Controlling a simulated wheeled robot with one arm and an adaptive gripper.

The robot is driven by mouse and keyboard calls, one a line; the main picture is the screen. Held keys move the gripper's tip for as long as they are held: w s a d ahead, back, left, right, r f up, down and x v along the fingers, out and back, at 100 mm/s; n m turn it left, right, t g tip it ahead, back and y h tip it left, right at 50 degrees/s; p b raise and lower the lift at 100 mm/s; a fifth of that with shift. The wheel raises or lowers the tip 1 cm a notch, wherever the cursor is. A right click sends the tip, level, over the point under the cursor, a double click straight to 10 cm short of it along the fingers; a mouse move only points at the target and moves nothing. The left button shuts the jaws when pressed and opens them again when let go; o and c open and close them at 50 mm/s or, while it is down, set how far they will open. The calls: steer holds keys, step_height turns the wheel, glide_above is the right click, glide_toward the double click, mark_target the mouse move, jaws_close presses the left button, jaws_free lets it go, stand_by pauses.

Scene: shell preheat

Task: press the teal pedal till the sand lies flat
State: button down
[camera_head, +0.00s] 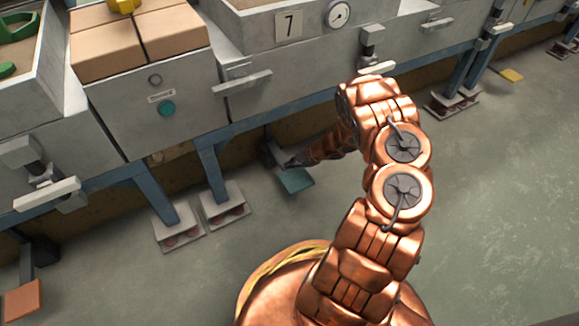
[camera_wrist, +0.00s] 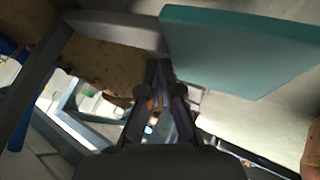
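The teal pedal (camera_head: 296,181) sits low over the floor under the bench marked 7 in the head view. In the wrist view the teal pedal (camera_wrist: 240,50) fills the upper right as a flat plate. My gripper (camera_head: 287,164) is low at the pedal's back edge in the head view. In the wrist view my gripper's fingers (camera_wrist: 158,68) meet at the tips, with nothing seen between them, left of the plate. I cannot tell if they touch the pedal. A strip of brown sand (camera_head: 258,3) shows at the top of bench 7; its flatness cannot be judged.
A blue bench leg (camera_head: 214,175) on a footed pad stands left of the pedal. An orange pedal (camera_head: 22,300) lies at lower left, a yellow one (camera_head: 510,75) at upper right. Floor at right is clear.

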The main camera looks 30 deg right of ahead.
mark_target(293, 170)
steer(key=shift+s+f+b, duration=0.15)
steer(key=shift+f+b, duration=0.35)
steer(key=shift+f, duration=0.4)
steer(key=shift+s+f+b, duration=0.15)
steer(key=shift+f+b, duration=0.3)
steer(key=shift+f, duration=0.4)
stand_by(1.6)
stand_by(0.3)
steer(key=shift+w+d+r+p, duration=0.15)
steer(key=shift+r+p, duration=0.85)
steer(key=shift+r, duration=1.7)
steer(key=shift+w+r, duration=0.1)
steer(key=shift+r, duration=0.3)
steer(key=shift+r, duration=0.1)
steer(key=shift+w+r+p, duration=0.2)
steer(key=shift+r+p, duration=1.2)
steer(key=shift+r, duration=1)
